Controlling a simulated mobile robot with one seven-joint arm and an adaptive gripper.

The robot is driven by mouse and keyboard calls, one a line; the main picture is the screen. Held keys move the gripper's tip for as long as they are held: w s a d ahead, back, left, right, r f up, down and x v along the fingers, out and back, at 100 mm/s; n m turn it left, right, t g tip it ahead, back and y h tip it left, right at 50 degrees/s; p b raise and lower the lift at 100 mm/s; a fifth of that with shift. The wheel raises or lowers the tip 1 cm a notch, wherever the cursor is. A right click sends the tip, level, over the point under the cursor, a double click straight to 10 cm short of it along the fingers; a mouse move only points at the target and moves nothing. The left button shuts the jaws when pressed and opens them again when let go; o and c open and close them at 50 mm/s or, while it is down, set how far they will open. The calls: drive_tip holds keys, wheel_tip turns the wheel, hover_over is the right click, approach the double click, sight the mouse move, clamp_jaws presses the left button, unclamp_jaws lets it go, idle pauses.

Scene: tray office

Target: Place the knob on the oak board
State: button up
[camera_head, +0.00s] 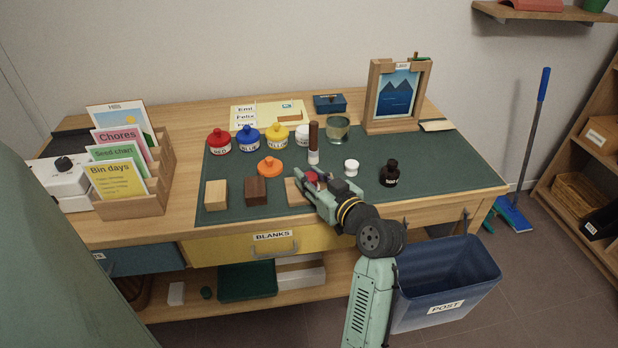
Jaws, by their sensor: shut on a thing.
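My gripper (314,183) is over the front edge of the green mat, shut on a small dark red thing (312,177) that appears to be the knob. The fingers hide much of it. A tan board (294,193) shows at the left of the gripper, partly covered by it; I cannot tell whether the knob touches it. A pale wood block (216,196) and a dark brown block (256,190) stand farther left. I cannot tell for sure which piece is the oak board.
The green mat (450,172) also holds an orange knob-like piece (270,166), a white one (351,166), a dark bottle (389,173), a brown-topped white upright piece (313,143) and red, blue and yellow lidded pots. A framed picture (398,95) stands behind. Free mat lies at right.

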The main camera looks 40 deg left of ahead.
drive_tip(key=shift+d, duration=0.15)
drive_tip(key=shift+f, duration=0.15)
drive_tip(key=o, duration=0.9)
drive_tip(key=shift+c, duration=0.2)
drive_tip(key=shift+r, duration=0.3)
drive_tip(key=b+v, duration=0.2)
drive_tip(key=v, duration=1)
